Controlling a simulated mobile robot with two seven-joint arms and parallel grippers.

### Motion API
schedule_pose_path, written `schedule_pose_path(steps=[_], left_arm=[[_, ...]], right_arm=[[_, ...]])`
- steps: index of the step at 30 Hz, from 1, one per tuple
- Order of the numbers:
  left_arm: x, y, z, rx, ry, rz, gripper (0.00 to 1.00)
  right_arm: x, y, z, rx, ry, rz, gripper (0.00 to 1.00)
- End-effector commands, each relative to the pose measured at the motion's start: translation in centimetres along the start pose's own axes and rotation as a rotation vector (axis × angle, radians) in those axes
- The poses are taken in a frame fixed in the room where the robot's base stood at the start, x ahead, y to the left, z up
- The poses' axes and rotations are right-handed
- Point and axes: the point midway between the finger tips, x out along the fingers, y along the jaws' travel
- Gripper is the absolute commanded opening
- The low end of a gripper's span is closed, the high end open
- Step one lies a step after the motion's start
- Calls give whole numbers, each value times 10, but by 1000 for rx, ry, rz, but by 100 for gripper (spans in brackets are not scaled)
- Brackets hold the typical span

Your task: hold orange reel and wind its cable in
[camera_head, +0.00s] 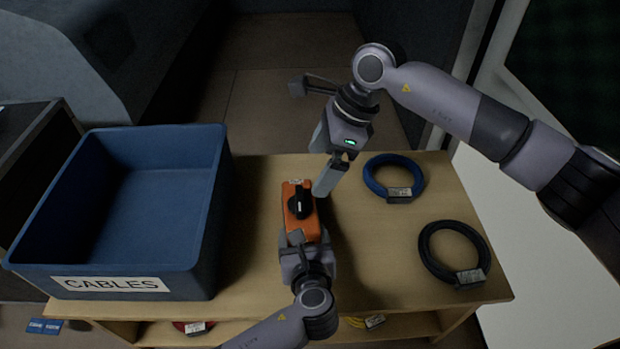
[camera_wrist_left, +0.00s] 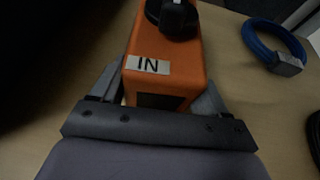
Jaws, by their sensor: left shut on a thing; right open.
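The orange reel (camera_head: 291,222) stands on the wooden table, with a black crank knob (camera_head: 300,203) on top. In the left wrist view the reel (camera_wrist_left: 168,55) shows a white "IN" label (camera_wrist_left: 148,65) and a dark patch on its near face. My left gripper (camera_head: 304,243) is shut on the reel's near end, one finger on each side. My right gripper (camera_head: 326,168) is open beside the knob, at its upper right, with one finger reaching down close to it. I cannot tell if that finger touches the knob. No loose cable from the reel can be made out.
A blue bin (camera_head: 190,232) labelled "CABLES" stands at the left of the table (camera_head: 375,270). A blue cable coil (camera_head: 369,178) and a black coil (camera_head: 427,253) lie at the right. Red and yellow (camera_head: 356,322) coils sit on the shelf below.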

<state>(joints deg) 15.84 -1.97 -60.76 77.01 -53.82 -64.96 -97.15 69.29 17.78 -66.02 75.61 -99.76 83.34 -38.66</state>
Motion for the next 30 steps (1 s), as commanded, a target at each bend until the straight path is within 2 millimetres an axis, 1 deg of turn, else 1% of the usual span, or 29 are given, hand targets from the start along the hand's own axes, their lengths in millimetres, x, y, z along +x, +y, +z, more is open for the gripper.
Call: schedule_pose_path(steps=[1,3,6,10,19,20,21,22,30], left_arm=[[0,0,1,0,-2,-1,38],[0,0,1,0,-2,-1,38],[0,0,1,-1,-2,-1,38],[0,0,1,-1,-2,-1,38],[0,-1,1,-1,-2,-1,38],[0,-1,1,-1,-2,-1,81],[0,-1,1,-1,-2,-1,94],[0,-1,1,-1,-2,-1,100],[-1,0,2,-1,-1,-1,100]], right_arm=[[-9,0,-1,0,1,-3,100],[-18,-1,0,0,0,-3,100],[-26,0,0,1,0,0,100],[-29,0,0,1,0,-1,100],[-29,0,0,1,0,0,100],[-29,0,0,1,0,0,100],[-29,0,0,1,0,0,100],[-29,0,0,1,0,0,100],[-29,0,0,1,0,0,100]])
